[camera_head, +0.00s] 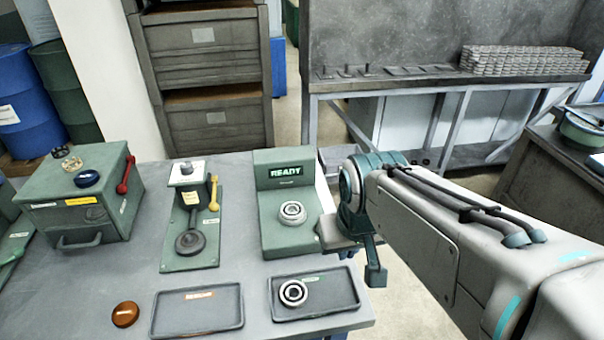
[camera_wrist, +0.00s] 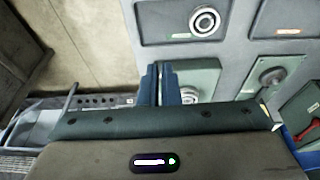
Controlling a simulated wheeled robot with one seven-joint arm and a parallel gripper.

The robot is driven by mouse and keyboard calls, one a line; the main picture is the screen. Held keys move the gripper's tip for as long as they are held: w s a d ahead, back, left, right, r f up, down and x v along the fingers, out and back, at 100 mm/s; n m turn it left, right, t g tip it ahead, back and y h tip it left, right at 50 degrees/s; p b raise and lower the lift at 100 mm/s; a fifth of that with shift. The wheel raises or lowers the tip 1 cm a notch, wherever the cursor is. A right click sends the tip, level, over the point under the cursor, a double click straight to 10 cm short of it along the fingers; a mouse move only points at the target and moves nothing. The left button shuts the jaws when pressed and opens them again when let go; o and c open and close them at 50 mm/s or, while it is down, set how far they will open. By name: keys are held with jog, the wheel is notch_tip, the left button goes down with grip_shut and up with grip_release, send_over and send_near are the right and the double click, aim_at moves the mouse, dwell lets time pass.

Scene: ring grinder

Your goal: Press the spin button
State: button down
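No label that reads as the spin button is legible. A green stand (camera_head: 190,258) in the middle of the table has a white block with a small grey knob (camera_head: 186,168) on top, a yellow lever (camera_head: 213,192) and a dark round disc (camera_head: 190,242). A green station (camera_head: 272,236) to its right shows READY on its screen and bears a metal ring (camera_head: 292,212). In the wrist view, my gripper (camera_wrist: 159,72) has its blue fingers together, with nothing visible between them. It is beside the station at the table's right edge; the arm partly hides it in the head view.
A green box (camera_head: 85,205) with knobs and a red lever (camera_head: 125,175) stands left. An empty tray (camera_head: 197,311) and a tray (camera_head: 345,290) holding another ring (camera_head: 293,292) lie in front. An orange-brown dome (camera_head: 125,314) sits near the front edge.

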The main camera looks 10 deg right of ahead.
jog(key=w+r+p, duration=0.1)
jog(key=w+r, duration=0.1)
jog(key=w, duration=1.4)
jog(key=shift+p, duration=0.35)
jog(key=shift+f, duration=0.1)
jog(key=x, duration=0.8)
jog(key=p+x, duration=0.1)
jog(key=x, duration=0.3)
jog(key=shift+s+f, duration=0.3)
jog(key=shift+f, duration=0.7)
jog(key=shift+f, duration=0.1)
